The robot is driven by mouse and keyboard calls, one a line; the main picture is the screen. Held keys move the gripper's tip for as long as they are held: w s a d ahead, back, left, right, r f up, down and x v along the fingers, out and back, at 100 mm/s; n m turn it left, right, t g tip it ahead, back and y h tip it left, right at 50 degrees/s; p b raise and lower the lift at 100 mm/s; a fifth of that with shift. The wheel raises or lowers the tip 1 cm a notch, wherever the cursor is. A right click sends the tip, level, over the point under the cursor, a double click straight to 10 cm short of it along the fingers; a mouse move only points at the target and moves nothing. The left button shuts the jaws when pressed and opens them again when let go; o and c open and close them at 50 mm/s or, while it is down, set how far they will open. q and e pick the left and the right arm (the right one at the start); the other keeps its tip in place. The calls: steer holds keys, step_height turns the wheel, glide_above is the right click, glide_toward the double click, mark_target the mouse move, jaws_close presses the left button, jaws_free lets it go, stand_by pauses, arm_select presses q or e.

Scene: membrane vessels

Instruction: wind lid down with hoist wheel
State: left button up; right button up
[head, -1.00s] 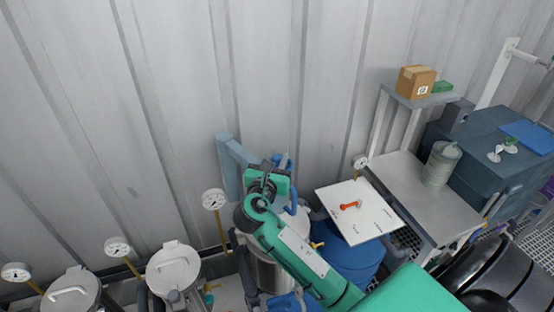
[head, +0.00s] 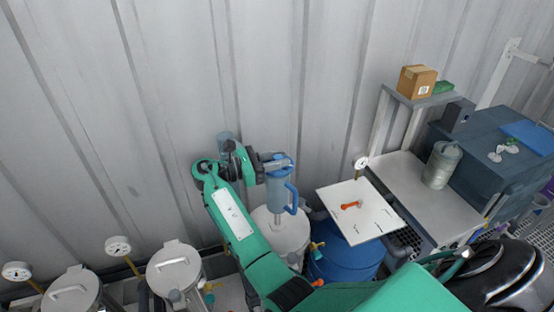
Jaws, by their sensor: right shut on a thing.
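My right gripper (head: 258,166) reaches in from the left side of the blue hoist (head: 282,190) and is shut at its upper end. The part it holds looks like the blue hoist wheel (head: 279,163), but the jaws partly hide it. The hoist has a blue side handle, and a thin shaft runs down from it to the pale round lid (head: 291,232) of the vessel below. My forearm covers the lid's left side and part of the vessel. I cannot tell whether the lid touches the rim. My left gripper is not in view.
Two lidded vessels (head: 174,267) with gauges (head: 118,247) stand at lower left. A blue drum (head: 345,262) with a white board (head: 360,212) on top is right of the hoist. Further right are a grey bench (head: 425,205), a canister (head: 441,165) and a box (head: 416,80). A corrugated wall stands behind.

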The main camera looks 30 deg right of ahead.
steer(key=m+g+y, duration=0.1)
steer(key=m+g, duration=0.1)
steer(key=g, duration=0.1)
steer(key=shift+f+b, duration=0.15)
steer(key=shift+b, duration=0.2)
steer(key=shift+m+g+y+b, duration=0.45)
steer(key=shift+m+g+y, duration=0.35)
steer(key=shift+g, duration=0.4)
steer(key=shift+m+g, duration=0.4)
steer(key=o, duration=1)
steer(key=shift+c, duration=0.2)
steer(key=shift+d, duration=0.1)
